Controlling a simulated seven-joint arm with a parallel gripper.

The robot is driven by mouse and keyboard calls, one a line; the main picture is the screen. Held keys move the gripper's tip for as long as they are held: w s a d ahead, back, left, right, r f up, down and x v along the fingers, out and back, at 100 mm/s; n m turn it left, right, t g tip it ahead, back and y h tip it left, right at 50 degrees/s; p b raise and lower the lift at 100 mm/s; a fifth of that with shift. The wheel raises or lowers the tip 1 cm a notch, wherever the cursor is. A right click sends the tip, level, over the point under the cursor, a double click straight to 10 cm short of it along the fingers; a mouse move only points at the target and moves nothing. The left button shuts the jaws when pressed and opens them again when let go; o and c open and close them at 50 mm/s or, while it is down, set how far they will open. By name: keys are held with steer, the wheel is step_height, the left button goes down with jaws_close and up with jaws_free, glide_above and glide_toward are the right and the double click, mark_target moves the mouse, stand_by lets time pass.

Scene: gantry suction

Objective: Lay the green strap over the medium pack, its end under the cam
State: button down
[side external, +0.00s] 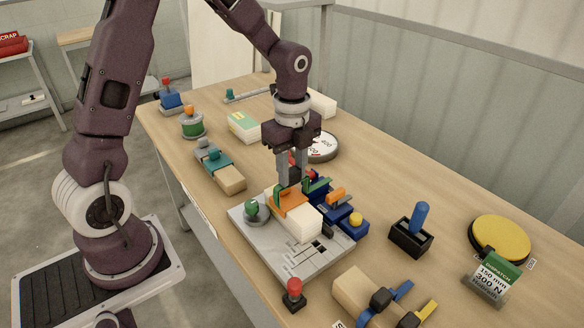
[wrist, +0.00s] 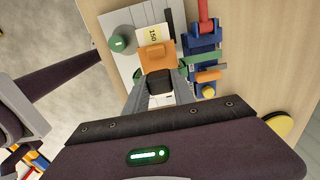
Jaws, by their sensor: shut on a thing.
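The medium pack (side external: 304,226), a white block with an orange piece (side external: 288,202) over its top, lies on a grey plate (side external: 262,255). It shows a "150" label (wrist: 153,34) in the wrist view. My gripper (side external: 291,182) is upright over the pack and shut on a black block (wrist: 160,80), which appears to be the grip of the green strap. The green strap (wrist: 204,57) shows to the right of the fingers, toward a blue fixture (side external: 338,216) with an orange lever (side external: 336,195). The fingers partly hide the strap; I cannot tell whether its end is under the cam.
A green knob (side external: 254,207) stands on the plate's left. A red button (side external: 294,291), blue and yellow straps with black blocks (side external: 381,298), and a blue handle in a black holder (side external: 413,235) are nearby. A round gauge (side external: 322,146) stands behind.

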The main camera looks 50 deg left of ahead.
mark_target(292, 201)
steer(key=shift+f, duration=2.6)
steer(key=c, duration=1)
jaws_free()
steer(key=shift+o, duration=0.2)
step_height(292, 201, up, 7)
steer(key=shift+r, duration=0.1)
